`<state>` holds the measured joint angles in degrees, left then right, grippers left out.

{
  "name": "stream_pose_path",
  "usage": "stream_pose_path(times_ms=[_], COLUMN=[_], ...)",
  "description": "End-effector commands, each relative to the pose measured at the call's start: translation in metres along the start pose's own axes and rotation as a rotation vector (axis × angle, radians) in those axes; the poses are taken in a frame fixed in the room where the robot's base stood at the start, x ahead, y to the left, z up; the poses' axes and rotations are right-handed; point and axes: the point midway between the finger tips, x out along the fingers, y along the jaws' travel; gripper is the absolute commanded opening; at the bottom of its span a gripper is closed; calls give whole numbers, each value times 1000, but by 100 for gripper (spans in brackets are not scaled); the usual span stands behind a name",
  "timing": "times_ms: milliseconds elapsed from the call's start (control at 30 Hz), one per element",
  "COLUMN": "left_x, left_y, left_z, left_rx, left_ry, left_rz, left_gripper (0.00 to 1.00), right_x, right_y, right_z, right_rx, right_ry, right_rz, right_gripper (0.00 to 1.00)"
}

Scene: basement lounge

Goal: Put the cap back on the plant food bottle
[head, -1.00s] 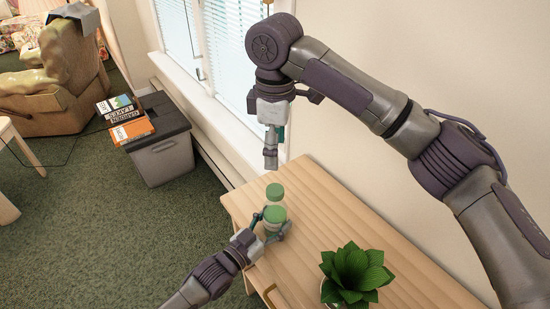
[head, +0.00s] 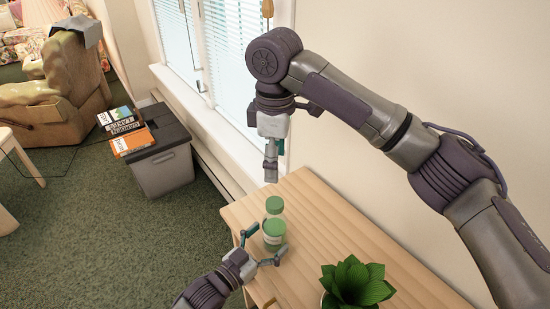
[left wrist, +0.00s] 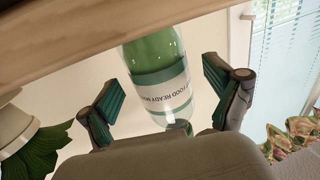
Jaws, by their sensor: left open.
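The plant food bottle (head: 273,241) stands upright near the left edge of the wooden table. In the left wrist view the bottle (left wrist: 166,87) appears upside down, with a white label and green sides. A green round cap-like piece (head: 274,205) shows just above it in the head view; I cannot tell whether it is seated on the bottle or behind it. My left gripper (head: 266,246) is open, its fingers apart on the near side of the bottle with a gap visible to each side. My right gripper (head: 271,170) hangs above and behind, fingers seen edge-on, apparently empty.
The table (head: 330,215) has bare room to the right of the bottle. A potted plant (head: 354,281) stands at its near right. A window and wall lie behind. A grey bin (head: 163,165) with books on it stands on the floor left.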

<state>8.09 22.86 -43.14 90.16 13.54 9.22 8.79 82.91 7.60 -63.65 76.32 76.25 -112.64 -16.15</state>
Motion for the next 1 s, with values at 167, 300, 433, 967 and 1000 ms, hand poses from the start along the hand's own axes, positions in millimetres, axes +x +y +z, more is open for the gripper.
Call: stream_pose_path(times_ms=[167, 300, 433, 967, 1000], left_x=[-42, -69, -87, -98, -98], left_y=[1, 1, 0, 0, 0], left_z=[1, 1, 1, 0, 0], left_rx=[0, 0, 0, 0, 0], left_ry=[-4, -3, -3, 0, 0], left_rz=[1, 1, 1, 1, 1], left_gripper=[91, 91, 91, 91, 91], right_x=[0, 0, 0, 0, 0], right_y=[0, 0, 0, 0, 0], right_z=[0, 0, 0, 0, 0], right_rx=[0, 0, 0, 0, 0], right_ry=[0, 0, 0, 0, 0], right_rz=[0, 0, 0, 0, 0], right_gripper=[75, 75, 75, 75, 75])
